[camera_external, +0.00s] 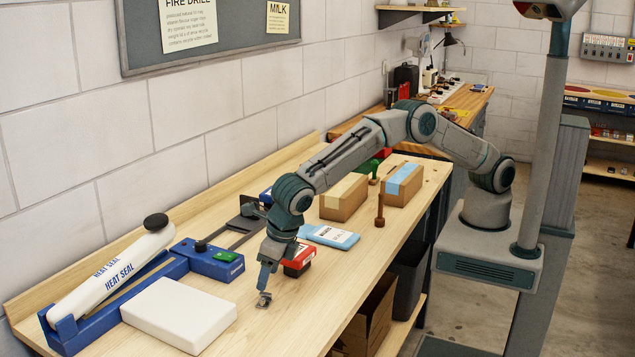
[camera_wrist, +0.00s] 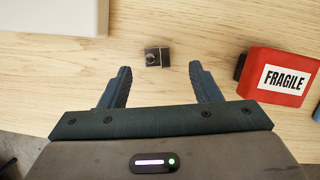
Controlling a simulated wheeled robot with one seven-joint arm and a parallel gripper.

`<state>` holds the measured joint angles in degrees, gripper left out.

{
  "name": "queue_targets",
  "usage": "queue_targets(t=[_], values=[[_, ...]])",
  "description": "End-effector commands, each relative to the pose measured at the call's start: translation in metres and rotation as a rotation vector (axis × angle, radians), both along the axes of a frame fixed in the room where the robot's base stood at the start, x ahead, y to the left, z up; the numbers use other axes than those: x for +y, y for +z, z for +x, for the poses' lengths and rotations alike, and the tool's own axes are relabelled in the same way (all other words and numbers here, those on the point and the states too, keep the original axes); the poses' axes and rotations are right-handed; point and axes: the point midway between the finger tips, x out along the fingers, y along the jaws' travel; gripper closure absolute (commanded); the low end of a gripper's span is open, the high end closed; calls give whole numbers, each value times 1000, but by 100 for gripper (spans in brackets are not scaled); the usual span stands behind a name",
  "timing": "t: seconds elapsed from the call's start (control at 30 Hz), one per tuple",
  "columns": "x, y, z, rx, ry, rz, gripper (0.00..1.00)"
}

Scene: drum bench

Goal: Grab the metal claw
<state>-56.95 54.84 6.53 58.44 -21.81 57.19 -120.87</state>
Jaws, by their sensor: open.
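A small dark metal piece, which looks like the metal claw (camera_wrist: 157,57), lies on the bench top in the wrist view, just ahead of and between my fingertips. It also shows as a small grey thing (camera_external: 264,300) below my gripper in the external view. My gripper (camera_wrist: 160,75) is open, its two dark blue fingers spread with nothing between them. In the external view my gripper (camera_external: 266,283) points down over the front part of the bench. I cannot tell exactly how high the fingertips are above the wood.
A red FRAGILE box (camera_wrist: 283,78) lies right of my gripper. A white block (camera_external: 180,313) and a blue heat sealer (camera_external: 110,280) stand to the left. Cardboard boxes (camera_external: 344,198) and a brown peg (camera_external: 380,211) stand farther back. The bench (camera_external: 330,290) is bare toward its front edge.

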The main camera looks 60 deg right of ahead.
Motion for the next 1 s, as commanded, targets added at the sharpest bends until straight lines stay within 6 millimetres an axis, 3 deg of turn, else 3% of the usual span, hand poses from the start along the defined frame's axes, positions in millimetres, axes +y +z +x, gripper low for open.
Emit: queue_targets(t=[0.23,0.5,0.83,1.0], values=[[2,-17,3,1,0,-1,43],[6,-52,8,1,-1,-1,43],[7,-58,10,0,-1,0,43],[7,-58,10,0,-2,1,88]])
